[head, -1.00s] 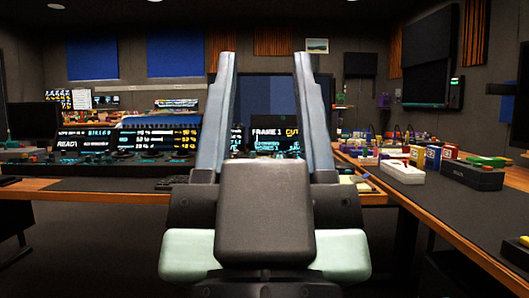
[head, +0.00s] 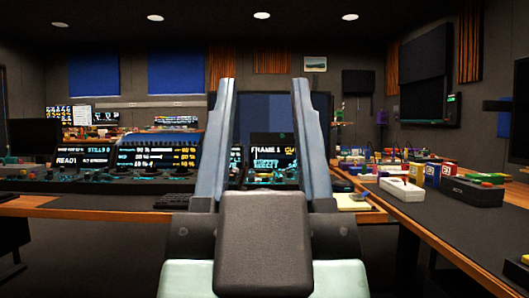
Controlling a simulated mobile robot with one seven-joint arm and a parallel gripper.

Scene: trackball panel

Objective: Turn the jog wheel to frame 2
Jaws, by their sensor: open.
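My gripper (head: 263,85) is in the middle of the head view, its two long grey fingers upright and wide apart, with nothing between them. Behind it, a small dark display (head: 273,152) on the far desk reads "FRAME 1", with more text at its right partly cut off by my finger. A control panel with teal-lit parts (head: 262,179) lies below this display, seen between my fingers. The jog wheel cannot be made out; the panel is small and partly hidden by my gripper.
Screens with "READY" and "STILLS" text (head: 82,156) and a wider readout screen (head: 156,157) stand on the left desk. The right desk (head: 445,222) carries a white box (head: 401,189), a black box (head: 471,190) and several small coloured items. Dark floor is open between the desks.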

